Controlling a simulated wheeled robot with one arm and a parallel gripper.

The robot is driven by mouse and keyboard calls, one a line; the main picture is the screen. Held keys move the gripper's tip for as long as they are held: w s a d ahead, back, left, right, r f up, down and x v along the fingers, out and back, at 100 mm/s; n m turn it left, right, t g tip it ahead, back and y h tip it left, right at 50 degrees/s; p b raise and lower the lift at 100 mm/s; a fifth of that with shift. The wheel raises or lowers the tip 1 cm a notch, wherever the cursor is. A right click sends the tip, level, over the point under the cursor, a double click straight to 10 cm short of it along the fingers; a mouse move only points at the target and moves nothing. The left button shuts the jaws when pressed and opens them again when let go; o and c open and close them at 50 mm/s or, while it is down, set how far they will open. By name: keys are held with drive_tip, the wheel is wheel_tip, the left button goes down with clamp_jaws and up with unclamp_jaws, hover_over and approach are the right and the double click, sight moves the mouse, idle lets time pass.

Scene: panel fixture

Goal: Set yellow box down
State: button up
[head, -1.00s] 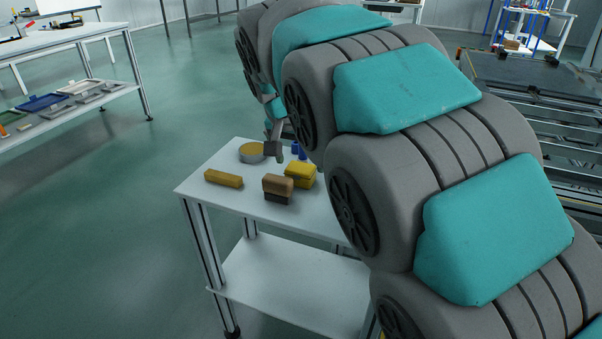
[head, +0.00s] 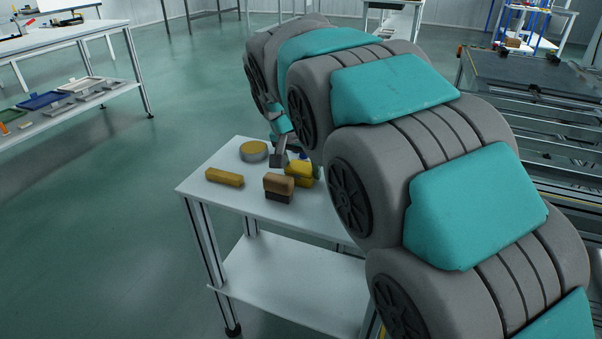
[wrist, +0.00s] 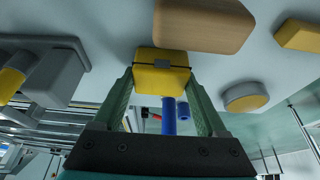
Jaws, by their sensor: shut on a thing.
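In the head view the yellow box (head: 298,174) shows at the table's right part, just behind the brown block (head: 279,183). My arm hides part of the area to its right. I cannot tell whether the underside of the box touches the white table (head: 232,205).
A long yellow block (head: 224,177) lies at the table's left, and a round grey tin with a yellow top (head: 254,151) stands behind. Blue cylinders (wrist: 169,116) show just beyond the box. Bare tabletop lies at the front left.

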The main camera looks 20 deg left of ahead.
drive_tip(key=c, duration=0.6)
drive_tip(key=shift+c, duration=0.2)
drive_tip(key=shift+r, duration=0.1)
